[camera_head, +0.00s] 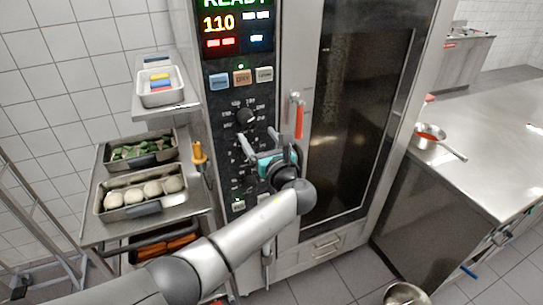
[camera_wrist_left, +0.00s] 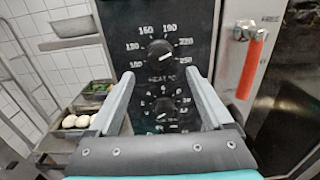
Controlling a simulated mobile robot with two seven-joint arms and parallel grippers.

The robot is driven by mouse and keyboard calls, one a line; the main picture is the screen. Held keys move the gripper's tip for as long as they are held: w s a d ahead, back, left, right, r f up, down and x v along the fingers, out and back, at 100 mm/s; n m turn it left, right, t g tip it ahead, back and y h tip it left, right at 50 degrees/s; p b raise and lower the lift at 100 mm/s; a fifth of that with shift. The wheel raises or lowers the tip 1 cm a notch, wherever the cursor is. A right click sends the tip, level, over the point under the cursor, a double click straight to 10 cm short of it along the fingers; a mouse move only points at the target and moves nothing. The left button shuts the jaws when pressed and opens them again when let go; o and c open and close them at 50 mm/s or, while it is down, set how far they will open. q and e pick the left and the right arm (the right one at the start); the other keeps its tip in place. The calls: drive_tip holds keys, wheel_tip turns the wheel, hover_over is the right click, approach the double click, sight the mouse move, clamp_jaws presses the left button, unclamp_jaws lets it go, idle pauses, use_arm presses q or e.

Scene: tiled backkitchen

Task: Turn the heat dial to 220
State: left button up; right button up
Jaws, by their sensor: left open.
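The heat dial (camera_head: 245,117) is a round black knob on the oven's dark control panel. It also shows in the left wrist view (camera_wrist_left: 160,54), ringed by white numbers including 160, 190 and 220. I cannot tell its exact setting. My left gripper (camera_head: 258,135) is open and empty in front of the panel, just below the heat dial. In the left wrist view its two fingers (camera_wrist_left: 158,76) are spread, with the heat dial just beyond their tips. A second black dial (camera_wrist_left: 165,108) shows between the fingers, lower down. My right gripper is not in view.
The oven display (camera_head: 235,25) reads READY and 110 above a row of buttons (camera_head: 242,77). A red-handled door latch (camera_head: 298,119) is right of the dials. Shelves with food trays (camera_head: 140,213) stand left, and a steel counter (camera_head: 495,140) stands right.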

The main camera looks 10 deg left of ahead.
use_arm(q)
drive_tip(key=v, duration=0.8)
drive_tip(key=shift+b, duration=0.3)
drive_tip(key=s+a+f+n+g+h+b, duration=0.1)
drive_tip(key=s+f+n+g+h+b, duration=0.15)
drive_tip(key=f, duration=1.05)
drive_tip(key=s+a+f+n+g+h+b, duration=0.15)
drive_tip(key=f+b, duration=0.25)
drive_tip(key=f, duration=0.9)
drive_tip(key=s+a+f+n+g+h+b, duration=0.15)
drive_tip(key=s+f, duration=0.25)
drive_tip(key=f, duration=0.4)
drive_tip(key=s+f+n+g+b, duration=0.2)
drive_tip(key=s+f, duration=0.2)
drive_tip(key=f, duration=0.3)
drive_tip(key=s+f+n+g+h+b, duration=0.1)
drive_tip(key=s+f+b, duration=0.15)
drive_tip(key=f, duration=0.55)
drive_tip(key=s+a+f+n+g+h+b, duration=0.1)
drive_tip(key=s+f+n+b, duration=0.2)
drive_tip(key=s, duration=0.9)
drive_tip(key=s+a+f+n+g+h+b, duration=0.1)
drive_tip(key=s+f+n+b, duration=0.3)
drive_tip(key=s+f+n, duration=0.5)
drive_tip(key=s+a+f+n+g+h+b, duration=0.1)
drive_tip(key=s+f+n, duration=0.5)
drive_tip(key=s+f, duration=0.8)
drive_tip(key=shift+s+a+g+b, duration=0.45)
drive_tip(key=shift+a+g+b, duration=0.25)
drive_tip(key=shift+g+b, duration=0.55)
